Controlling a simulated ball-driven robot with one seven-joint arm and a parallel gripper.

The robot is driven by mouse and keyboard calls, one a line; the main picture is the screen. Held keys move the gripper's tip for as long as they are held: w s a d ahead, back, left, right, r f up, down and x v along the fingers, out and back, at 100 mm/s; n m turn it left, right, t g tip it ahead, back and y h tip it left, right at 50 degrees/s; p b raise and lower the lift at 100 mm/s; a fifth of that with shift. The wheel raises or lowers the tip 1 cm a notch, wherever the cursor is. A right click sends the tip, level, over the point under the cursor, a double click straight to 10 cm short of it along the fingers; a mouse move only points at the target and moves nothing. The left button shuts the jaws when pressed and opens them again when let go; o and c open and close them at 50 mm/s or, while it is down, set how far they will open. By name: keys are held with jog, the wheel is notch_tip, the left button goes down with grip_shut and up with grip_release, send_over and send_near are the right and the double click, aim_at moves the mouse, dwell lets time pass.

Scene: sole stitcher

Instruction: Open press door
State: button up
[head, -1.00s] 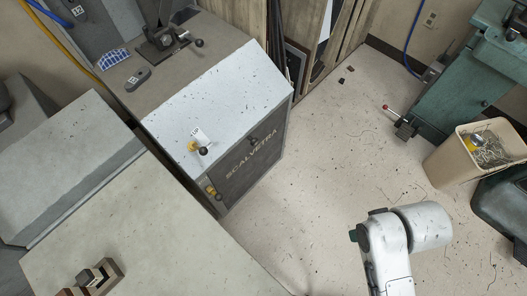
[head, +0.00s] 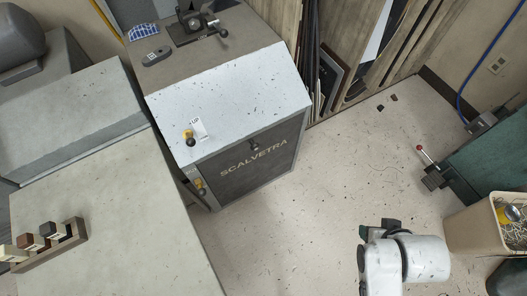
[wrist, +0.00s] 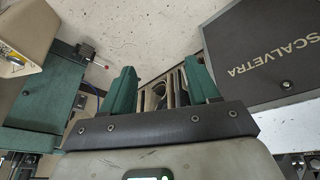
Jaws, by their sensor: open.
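The press (head: 225,95) is a grey cabinet with a speckled sloping top. Its dark front door (head: 235,180), lettered SCALVETRA, looks shut in the head view. A small dark round knob (head: 253,146) sits near the door's upper edge. The door also shows at the upper right of the wrist view (wrist: 265,80), with the knob (wrist: 287,85) below the lettering. My gripper (wrist: 162,82) is open and empty, its two green fingers spread, left of the door in the wrist view and apart from it.
A grey bench (head: 120,230) with a wooden rack (head: 50,245) stands left of the press. Boards (head: 340,60) lean behind it. A green machine (head: 490,160) and a beige bin (head: 480,228) stand at the right. The speckled floor (head: 330,160) before the door is mostly clear.

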jog(key=w+a+f+t+b, duration=0.25)
jog(key=w+f+b, duration=0.2)
jog(key=w, duration=0.35)
jog(key=n+t+y+b, duration=0.7)
jog(key=t+y+b, duration=0.2)
jog(key=y+b, duration=0.3)
send_near(256, 149)
jog(key=shift+g+h, duration=0.25)
jog(key=shift+h, duration=0.25)
jog(key=b+x, duration=0.1)
jog(key=x, duration=0.1)
jog(key=b+x, duration=0.1)
jog(key=x, duration=0.2)
jog(key=r+b+x, duration=0.1)
jog(key=x, duration=0.2)
jog(key=shift+a+b, duration=0.2)
jog(key=shift+b, duration=0.15)
grip_shut()
